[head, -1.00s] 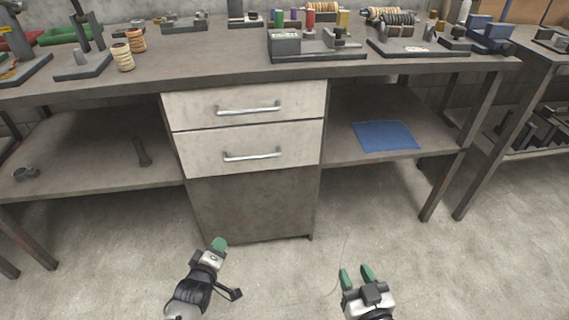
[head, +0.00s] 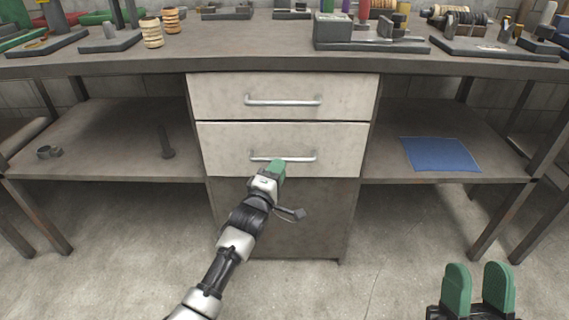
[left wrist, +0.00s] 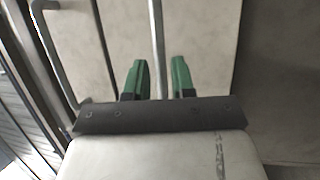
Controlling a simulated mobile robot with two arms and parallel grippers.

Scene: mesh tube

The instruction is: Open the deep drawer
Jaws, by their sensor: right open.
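A cabinet under the workbench has two pale drawers, an upper drawer (head: 285,88) and a lower drawer (head: 235,140), each with a horizontal metal handle. Both drawers are shut. My left gripper (head: 276,168) is at the lower drawer's handle (head: 305,155). In the left wrist view, the green fingers of my left gripper (left wrist: 158,82) are apart, with the lower handle bar (left wrist: 157,40) running between them; I see a gap on both sides. The upper handle (left wrist: 52,45) shows to the left there. My right gripper (head: 478,285) is open and empty at the lower right, away from the cabinet.
The benchtop (head: 140,64) above holds spools, blocks and fixtures. A blue mat (head: 440,154) lies on the right shelf and a dark tool (head: 167,142) on the left shelf. A dark plain panel (head: 325,215) is below the drawers. The floor in front is clear.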

